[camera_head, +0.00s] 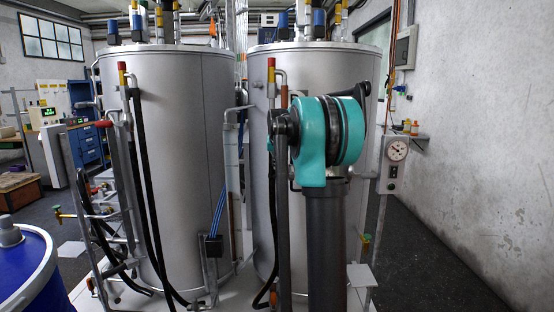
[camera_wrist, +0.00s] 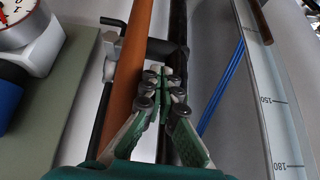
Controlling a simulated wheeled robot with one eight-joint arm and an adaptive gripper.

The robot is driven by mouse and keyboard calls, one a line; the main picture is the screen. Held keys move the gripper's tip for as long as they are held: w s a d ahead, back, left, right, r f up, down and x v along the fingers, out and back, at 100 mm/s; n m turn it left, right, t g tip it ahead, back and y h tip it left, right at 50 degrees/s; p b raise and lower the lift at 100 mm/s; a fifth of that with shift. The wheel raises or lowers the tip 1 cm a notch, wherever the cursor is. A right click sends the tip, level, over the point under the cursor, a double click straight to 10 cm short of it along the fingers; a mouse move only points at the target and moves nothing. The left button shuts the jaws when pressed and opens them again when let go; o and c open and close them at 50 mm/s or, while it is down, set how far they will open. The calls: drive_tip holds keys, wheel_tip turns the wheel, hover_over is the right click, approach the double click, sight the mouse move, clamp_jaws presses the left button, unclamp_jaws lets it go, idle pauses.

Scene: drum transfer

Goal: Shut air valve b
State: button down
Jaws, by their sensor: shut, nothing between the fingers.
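In the wrist view, my gripper (camera_wrist: 163,74) is shut with nothing between its green fingers. The fingertips are close to a dark upright pipe or hose (camera_wrist: 178,22) and a black cross-piece (camera_wrist: 166,48); I cannot tell whether they touch. A grey metal fitting (camera_wrist: 111,58) with a black rod (camera_wrist: 114,22) sits just left of them, beside an orange-brown pipe (camera_wrist: 136,42). No label marks air valve b, so I cannot tell which part it is. In the head view, my gripper is hidden behind my turquoise arm link.
Two large grey tanks (camera_head: 170,150) (camera_head: 262,130) stand ahead. A gauge box (camera_head: 393,163) is at right; a gauge (camera_wrist: 18,22) shows in the wrist view. A graduated scale (camera_wrist: 270,100) and blue lines (camera_wrist: 222,88) are right of my fingers. A blue drum (camera_head: 25,270) stands at lower left.

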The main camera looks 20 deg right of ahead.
drive_tip(key=shift+w+d+f, duration=0.1)
drive_tip(key=shift+w+f, duration=0.3)
drive_tip(key=shift+f, duration=0.2)
drive_tip(key=shift+s+a+f, duration=0.2)
drive_tip(key=shift+f, duration=0.45)
drive_tip(key=shift+r, duration=0.1)
